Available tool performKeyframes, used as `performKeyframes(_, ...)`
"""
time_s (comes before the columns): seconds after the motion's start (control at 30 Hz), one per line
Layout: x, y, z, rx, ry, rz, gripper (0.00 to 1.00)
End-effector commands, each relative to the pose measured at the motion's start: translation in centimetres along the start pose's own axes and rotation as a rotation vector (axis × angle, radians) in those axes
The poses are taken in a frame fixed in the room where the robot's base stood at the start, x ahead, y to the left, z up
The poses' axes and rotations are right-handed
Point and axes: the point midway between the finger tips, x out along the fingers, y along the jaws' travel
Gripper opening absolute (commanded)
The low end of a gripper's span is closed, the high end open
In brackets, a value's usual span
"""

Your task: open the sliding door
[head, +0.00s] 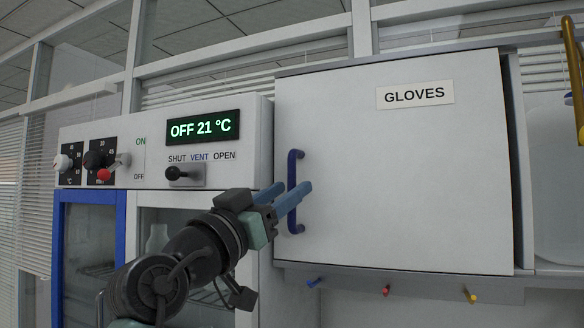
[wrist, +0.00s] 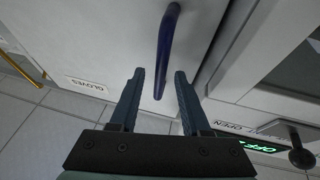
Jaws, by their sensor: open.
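The white door (head: 400,190) labelled GLOVES covers the front of a wall cabinet. Its upright blue bar handle (head: 293,168) is near the door's left edge. My gripper (head: 293,188) is open at the handle, with one blue finger on each side of it in the head view. In the wrist view the handle (wrist: 167,40) runs down between the open fingertips of my gripper (wrist: 160,74), with clear space on both sides. Whether a finger touches it, I cannot tell. The GLOVES label (wrist: 85,84) also shows in the wrist view.
Left of the door is a control panel (head: 255,115) with a display reading OFF 21 °C and a black lever (head: 173,173). Coloured pegs (head: 386,290) stick out below the door. A yellow pipe (head: 574,80) stands at the far right.

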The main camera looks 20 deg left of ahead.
Motion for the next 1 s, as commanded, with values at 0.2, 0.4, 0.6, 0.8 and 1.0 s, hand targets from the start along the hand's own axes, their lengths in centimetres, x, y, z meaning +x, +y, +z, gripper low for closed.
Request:
performKeyframes(0.2, 1.9, 0.0, -0.1, -0.001, 0.001, 0.000, 0.47)
performKeyframes(0.4, 2.0, 0.0, 0.1, 0.001, 0.001, 0.000, 0.47)
performKeyframes(0.6, 2.0, 0.0, 0.1, 0.001, 0.001, 0.000, 0.33)
performKeyframes(0.8, 2.0, 0.0, 0.0, 0.000, 0.001, 0.000, 0.00)
performKeyframes(1.0, 2.0, 0.0, 0.0, 0.000, 0.001, 0.000, 0.00)
